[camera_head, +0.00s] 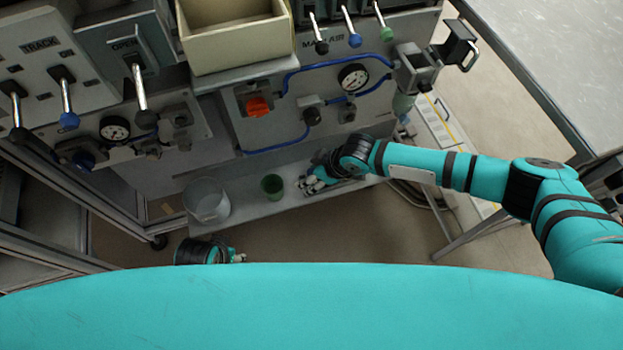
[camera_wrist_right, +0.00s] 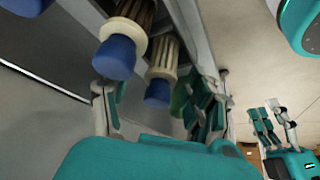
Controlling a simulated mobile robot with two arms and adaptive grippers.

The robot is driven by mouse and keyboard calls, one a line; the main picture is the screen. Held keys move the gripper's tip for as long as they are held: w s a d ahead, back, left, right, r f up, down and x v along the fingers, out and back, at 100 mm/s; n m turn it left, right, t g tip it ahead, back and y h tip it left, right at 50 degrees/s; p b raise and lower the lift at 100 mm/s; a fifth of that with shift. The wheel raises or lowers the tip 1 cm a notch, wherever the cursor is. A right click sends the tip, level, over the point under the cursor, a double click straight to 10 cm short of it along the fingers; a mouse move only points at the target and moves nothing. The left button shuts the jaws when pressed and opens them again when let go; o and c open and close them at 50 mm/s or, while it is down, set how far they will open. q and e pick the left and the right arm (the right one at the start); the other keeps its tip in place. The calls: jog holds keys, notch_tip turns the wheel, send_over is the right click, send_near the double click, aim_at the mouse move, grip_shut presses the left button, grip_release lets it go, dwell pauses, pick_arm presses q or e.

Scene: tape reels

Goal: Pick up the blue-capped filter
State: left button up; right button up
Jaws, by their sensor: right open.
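Two filters with blue caps show in the right wrist view, with pale collars and ribbed bodies. The nearer filter (camera_wrist_right: 119,55) is at upper left. The farther filter (camera_wrist_right: 160,82) is beyond it, in line with the gap between my right fingers. My right gripper (camera_wrist_right: 160,105) is open, and I see no filter clamped in it. In the head view my right gripper (camera_head: 308,184) is over the low shelf under the panel; I cannot make out the filters there. My left gripper (camera_head: 238,257) is low, partly hidden by my body; it also shows in the right wrist view (camera_wrist_right: 270,110).
A clear glass jar (camera_head: 207,200) and a green cup (camera_head: 272,186) stand on the low shelf (camera_head: 250,212), left of my right gripper. A panel with levers, gauges and blue hoses overhangs the shelf. A beige bin (camera_head: 237,56) sits above. A green object (camera_wrist_right: 179,100) shows near my right finger.

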jog(key=c, duration=1.2)
jog(key=shift+o, duration=0.2)
jog(key=shift+r, duration=0.2)
